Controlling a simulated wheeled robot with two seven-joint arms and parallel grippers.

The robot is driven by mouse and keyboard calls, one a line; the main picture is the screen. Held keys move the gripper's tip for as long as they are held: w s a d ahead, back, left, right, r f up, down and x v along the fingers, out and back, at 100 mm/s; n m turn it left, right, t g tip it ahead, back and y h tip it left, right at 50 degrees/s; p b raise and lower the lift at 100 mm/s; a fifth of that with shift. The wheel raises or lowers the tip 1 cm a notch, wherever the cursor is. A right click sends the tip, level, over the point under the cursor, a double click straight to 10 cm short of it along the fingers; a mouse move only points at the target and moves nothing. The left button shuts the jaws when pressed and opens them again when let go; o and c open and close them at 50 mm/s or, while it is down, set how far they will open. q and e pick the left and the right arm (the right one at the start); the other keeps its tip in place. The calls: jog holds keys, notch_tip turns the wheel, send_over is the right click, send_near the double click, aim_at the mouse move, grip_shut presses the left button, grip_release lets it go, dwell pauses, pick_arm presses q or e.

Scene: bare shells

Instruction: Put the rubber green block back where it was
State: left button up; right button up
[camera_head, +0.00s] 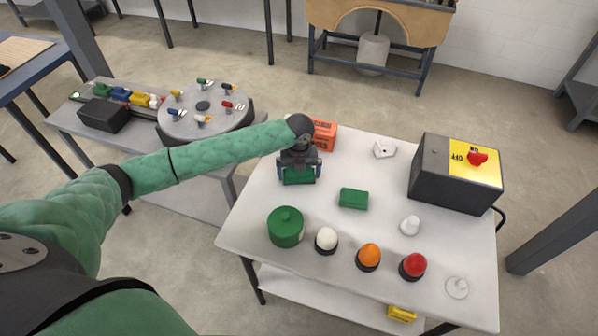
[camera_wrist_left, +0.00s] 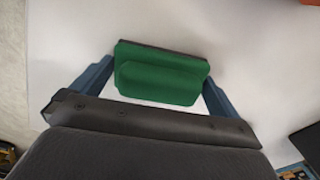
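A green block (camera_head: 298,177) is at my left gripper (camera_head: 299,172), near the table's left edge. In the left wrist view this green block (camera_wrist_left: 160,75) fills the space between the two blue fingers of the left gripper (camera_wrist_left: 160,80), which appear to touch its ends. It has a dark strip along its far edge. I cannot tell whether it rests on the table or is just above it. A second green block (camera_head: 353,199) lies free on the white table (camera_head: 330,160), to the right. Both look alike in colour. My right gripper is not in view.
A round green container (camera_head: 285,227), white (camera_head: 326,239), orange (camera_head: 369,256) and red (camera_head: 413,265) domed pieces line the front. An orange box (camera_head: 324,135) stands behind the gripper. A dark switch box (camera_head: 440,175) stands right. Free table lies around the second block.

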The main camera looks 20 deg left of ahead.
pick_arm(q)
jog(key=shift+r, duration=0.1)
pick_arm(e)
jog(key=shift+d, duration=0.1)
pick_arm(q)
jog(key=shift+r, duration=0.2)
notch_tip(320, 180, up, 10)
jog(key=b, duration=0.4)
jog(key=shift+r, duration=0.85)
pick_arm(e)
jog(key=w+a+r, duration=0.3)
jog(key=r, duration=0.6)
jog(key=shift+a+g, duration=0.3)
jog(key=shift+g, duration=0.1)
